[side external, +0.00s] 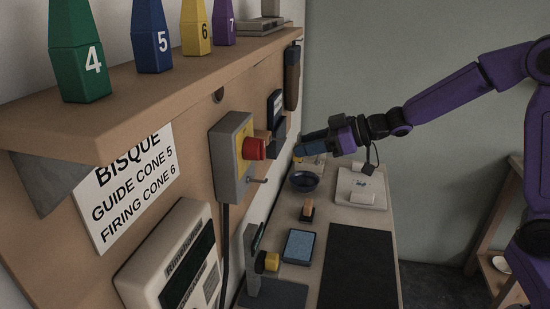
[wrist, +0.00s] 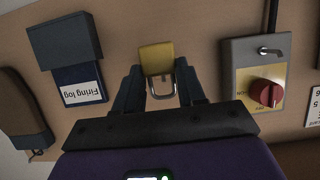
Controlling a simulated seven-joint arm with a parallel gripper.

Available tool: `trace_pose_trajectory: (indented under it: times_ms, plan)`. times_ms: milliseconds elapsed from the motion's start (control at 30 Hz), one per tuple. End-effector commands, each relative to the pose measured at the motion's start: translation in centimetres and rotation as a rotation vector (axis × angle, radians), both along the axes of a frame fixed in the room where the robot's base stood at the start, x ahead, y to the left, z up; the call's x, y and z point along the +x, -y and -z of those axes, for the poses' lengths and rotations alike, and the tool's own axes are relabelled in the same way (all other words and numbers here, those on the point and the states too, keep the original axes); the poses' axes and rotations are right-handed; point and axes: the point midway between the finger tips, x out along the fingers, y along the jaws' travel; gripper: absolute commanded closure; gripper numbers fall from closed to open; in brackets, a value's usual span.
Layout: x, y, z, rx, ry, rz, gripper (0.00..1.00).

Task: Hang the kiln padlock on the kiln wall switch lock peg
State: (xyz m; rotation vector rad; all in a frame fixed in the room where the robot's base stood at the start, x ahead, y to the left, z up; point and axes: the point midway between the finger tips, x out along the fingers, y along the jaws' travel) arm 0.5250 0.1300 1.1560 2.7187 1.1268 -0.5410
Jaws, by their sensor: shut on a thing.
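The padlock has a yellow body (wrist: 155,57) and a metal shackle, and shows in the wrist view between the fingertips of my gripper (wrist: 160,80). My gripper is shut on it. In the side view my gripper (side external: 297,149) is out from the wall, beyond the switch box; I cannot clearly make out the padlock there. The kiln wall switch (side external: 226,160) is a grey box with a yellow face and red knob (side external: 254,149). Its metal lock peg (side external: 257,181) sticks out below the knob. In the wrist view, which is upside down, the peg (wrist: 270,50) is right of the padlock, apart from it.
A firing log holder (wrist: 65,42) is on the wall left of the padlock in the wrist view. A shelf (side external: 150,85) with numbered cones juts out above the switch. A kiln controller (side external: 170,265) is nearer the side camera. The counter below holds a bowl (side external: 303,182) and tray (side external: 350,199).

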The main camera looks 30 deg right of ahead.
Motion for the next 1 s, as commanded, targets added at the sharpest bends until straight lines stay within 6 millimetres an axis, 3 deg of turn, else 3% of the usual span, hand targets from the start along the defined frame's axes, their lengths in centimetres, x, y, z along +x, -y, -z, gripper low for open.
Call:
trace_pose_trajectory:
  times_ms: [67, 100, 200, 567, 1000]
  plan:
    - [0.0, 0.0, 0.0, 0.001, 0.001, 0.0, 0.97]
    - [0.0, 0.0, 0.0, 0.001, 0.001, 0.0, 0.67]
    - [0.0, 0.0, 0.0, 0.001, 0.001, 0.0, 0.92]
    - [-0.3, -0.5, -0.1, 0.002, 0.001, -0.003, 0.92]
    - [-6.6, -6.3, -0.5, 0.0, 0.0, -0.015, 0.92]
